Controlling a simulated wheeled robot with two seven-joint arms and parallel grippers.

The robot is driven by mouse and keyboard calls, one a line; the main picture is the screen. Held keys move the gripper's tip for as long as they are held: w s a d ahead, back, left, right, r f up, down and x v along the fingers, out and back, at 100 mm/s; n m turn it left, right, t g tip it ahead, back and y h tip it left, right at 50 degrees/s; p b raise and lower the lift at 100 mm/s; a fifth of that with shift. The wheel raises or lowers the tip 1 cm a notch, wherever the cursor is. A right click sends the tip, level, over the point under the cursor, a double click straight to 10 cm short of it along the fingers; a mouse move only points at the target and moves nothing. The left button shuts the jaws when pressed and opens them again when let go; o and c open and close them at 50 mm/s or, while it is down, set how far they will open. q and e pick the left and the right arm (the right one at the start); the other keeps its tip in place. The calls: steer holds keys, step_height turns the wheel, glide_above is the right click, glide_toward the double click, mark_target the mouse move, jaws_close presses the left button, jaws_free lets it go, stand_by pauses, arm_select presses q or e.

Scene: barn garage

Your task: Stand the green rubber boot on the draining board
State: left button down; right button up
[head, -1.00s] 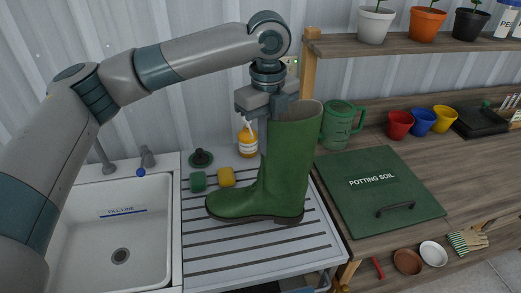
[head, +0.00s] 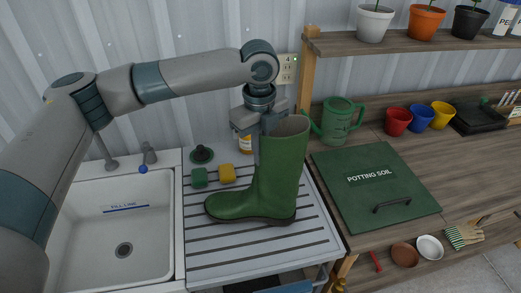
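The green rubber boot (head: 276,180) is upright over the ribbed draining board (head: 215,270), toe pointing left. Its sole appears at or just above the ribs; I cannot tell whether it touches. My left gripper (head: 258,140) is at the left side of the boot's shaft near the top rim, and appears closed on the shaft wall. One finger shows along the outside of the shaft; the other is hidden. My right gripper is not in view.
A green sponge (head: 199,177), yellow sponge (head: 227,174) and black plug (head: 201,153) lie behind the toe. A partly hidden soap bottle (head: 244,146) stands behind the boot. The white sink (head: 75,262) is left; the green potting soil lid (head: 350,207) and watering can (head: 338,124) are right.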

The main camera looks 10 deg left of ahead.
arm_select(q)
steer(key=shift+f, duration=0.15)
steer(key=c, duration=2.4)
jaws_free()
steer(key=shift+f, duration=0.2)
steer(key=o, duration=0.4)
steer(key=shift+r, duration=0.15)
step_height(320, 180, up, 11)
steer(key=b, duration=0.3)
steer(key=shift+s, duration=0.1)
steer(key=shift+r+b, duration=0.3)
steer(key=shift+r, duration=0.2)
